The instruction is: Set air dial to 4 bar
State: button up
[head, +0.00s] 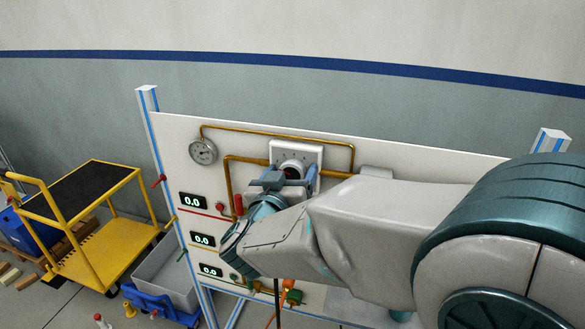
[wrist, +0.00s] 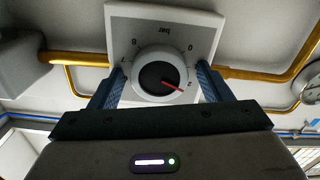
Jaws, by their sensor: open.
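The air dial is a round white knob with a dark centre (wrist: 160,76) on a square white plate (head: 310,154) marked "bar". The plate is on the white panel, and its scale appears upside down in the wrist view. The red pointer (wrist: 173,86) points toward a mark that looks like 2. My gripper (head: 288,178) is open in front of the dial. In the wrist view, its blue fingers (wrist: 160,82) stand on either side of the knob. I cannot tell whether they touch it. My gripper hides the lower part of the dial in the head view.
A round gauge (head: 203,151) and copper pipes (head: 275,131) are on the panel beside the dial. Three displays reading 0.0 (head: 193,201) are at the left with small valves. A yellow cart (head: 105,235) stands left of the panel.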

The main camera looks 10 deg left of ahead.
jog(key=shift+w+d, duration=0.1)
jog(key=shift+w, duration=0.3)
jog(key=c, duration=1)
